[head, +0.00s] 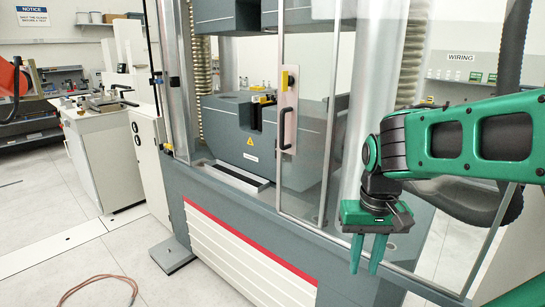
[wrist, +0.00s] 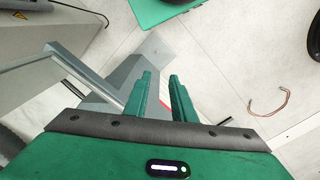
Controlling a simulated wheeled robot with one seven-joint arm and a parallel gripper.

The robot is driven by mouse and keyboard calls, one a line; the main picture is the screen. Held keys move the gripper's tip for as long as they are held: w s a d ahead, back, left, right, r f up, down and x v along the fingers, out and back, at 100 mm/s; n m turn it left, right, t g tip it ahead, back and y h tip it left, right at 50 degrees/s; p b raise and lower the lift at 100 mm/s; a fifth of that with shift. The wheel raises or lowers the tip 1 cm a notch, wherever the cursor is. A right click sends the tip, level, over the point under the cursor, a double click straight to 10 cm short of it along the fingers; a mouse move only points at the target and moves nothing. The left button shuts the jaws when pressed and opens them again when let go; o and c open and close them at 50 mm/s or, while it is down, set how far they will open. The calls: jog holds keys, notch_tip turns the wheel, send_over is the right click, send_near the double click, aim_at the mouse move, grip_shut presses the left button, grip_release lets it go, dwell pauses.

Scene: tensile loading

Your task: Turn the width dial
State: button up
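I cannot make out the width dial in either view. The grey testing machine (head: 285,215) stands at the centre of the head view, behind a clear door with a black handle (head: 286,130). My gripper (head: 365,270) hangs fingers down in front of the machine's right side. It also shows in the wrist view (wrist: 160,76), with a gap between its two green fingers and nothing between them. The gripper is open and touches nothing that I can see.
A white cabinet (head: 105,150) with a small metal device (head: 108,101) on top stands at the left. A brown cable loop (head: 98,280) lies on the floor, also in the wrist view (wrist: 270,102). The pale floor at the left front is otherwise mostly clear.

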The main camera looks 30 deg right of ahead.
jog(key=w+d+r+m+t+h, duration=0.1)
jog(key=w+d+r+h, duration=0.15)
jog(key=w, duration=0.85)
jog(key=w+d+r+m+t+h, duration=0.1)
jog(key=w+d, duration=0.2)
jog(key=w, duration=0.7)
jog(key=w+a+m+t+h, duration=0.15)
jog(key=w+a, duration=0.25)
jog(key=w, duration=0.8)
jog(key=w+a+m+t+h, duration=0.1)
jog(key=w+a+t+h, duration=0.15)
jog(key=w, duration=0.95)
jog(key=w+d+f+m+h, duration=0.1)
jog(key=w+d+m+h, duration=0.2)
jog(key=w+h, duration=0.6)
jog(key=x, duration=1)
jog(key=shift+w, duration=0.3)
jog(key=shift+d, duration=0.15)
jog(key=shift+c, duration=0.5)
grip_shut()
jog(key=shift+n, duration=0.25)
